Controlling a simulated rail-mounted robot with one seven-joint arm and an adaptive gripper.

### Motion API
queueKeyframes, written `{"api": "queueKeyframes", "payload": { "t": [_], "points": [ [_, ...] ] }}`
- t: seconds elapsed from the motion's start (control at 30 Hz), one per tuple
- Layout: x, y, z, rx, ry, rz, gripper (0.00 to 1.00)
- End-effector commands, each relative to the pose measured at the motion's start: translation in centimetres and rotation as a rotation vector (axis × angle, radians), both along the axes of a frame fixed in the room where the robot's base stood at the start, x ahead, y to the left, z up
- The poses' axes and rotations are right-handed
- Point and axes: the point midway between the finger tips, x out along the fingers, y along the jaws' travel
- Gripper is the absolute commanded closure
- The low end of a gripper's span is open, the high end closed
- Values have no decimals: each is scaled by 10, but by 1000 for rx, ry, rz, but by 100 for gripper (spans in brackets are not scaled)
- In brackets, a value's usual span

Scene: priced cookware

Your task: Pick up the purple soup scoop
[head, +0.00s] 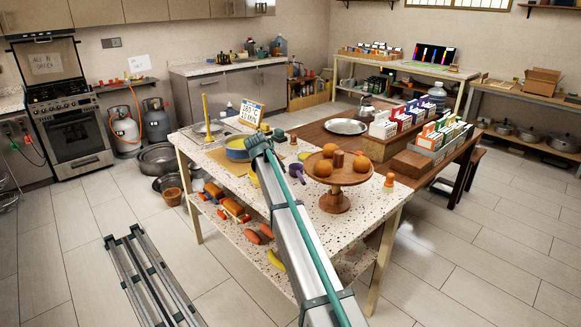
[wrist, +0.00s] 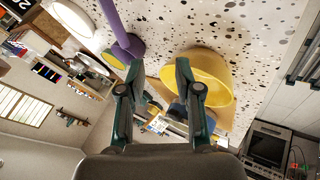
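The purple soup scoop (wrist: 114,22) shows in the wrist view at the upper left, its long handle running up out of the picture. In the head view a small purple part (head: 298,170) shows on the speckled table beside my arm; the rest is hidden. My gripper (wrist: 158,68) is open and empty, its two fingers apart. The scoop's lower end is close by the left fingertip in the wrist view; I cannot tell if they touch. In the head view my gripper (head: 262,146) is over the table, partly hidden by my arm.
A yellow bowl (wrist: 208,72) is close to the right finger; it also shows in the head view (head: 236,152). A wooden stand (head: 335,179) with several orange fruits is right of my arm. A price sign (head: 251,112) stands behind.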

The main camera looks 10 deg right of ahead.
Motion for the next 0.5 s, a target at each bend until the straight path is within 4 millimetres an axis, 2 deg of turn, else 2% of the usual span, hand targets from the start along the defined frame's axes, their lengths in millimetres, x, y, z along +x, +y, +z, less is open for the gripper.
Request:
{"api": "queueKeyframes", "payload": {
  "t": [0.03, 0.13, 0.27, 0.5],
  "points": [
    [5, -22, 11, -35, 16, -31, 66],
    [7, -53, 16, -89, 42, -78, 66],
    [9, -68, 11, -112, 54, -97, 66],
    [24, -82, -13, -111, 55, -97, 66]
  ]
}}
